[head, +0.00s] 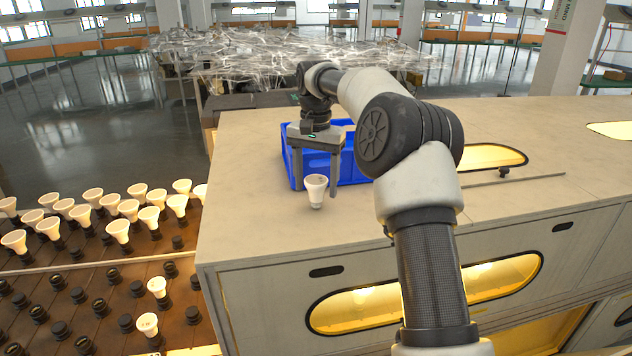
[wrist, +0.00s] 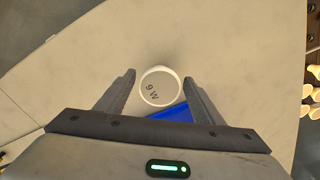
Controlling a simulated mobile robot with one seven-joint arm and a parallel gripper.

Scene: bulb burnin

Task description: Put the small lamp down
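The small lamp (head: 316,188) is a white reflector bulb. It is upright on the pale bench top (head: 262,225), wide face up and narrow base down. The gripper also shows in the wrist view (wrist: 159,80), where a thin gap is visible between the lamp and each finger. The gripper looks open, with the lamp between its fingertips but not clamped.
A blue crate (head: 355,165) stands right behind the gripper. A brown rack (head: 90,290) at the left holds several lit lamps and empty sockets. Bare bench lies in front of and left of the lamp. A thin rod (head: 520,180) lies at the right.

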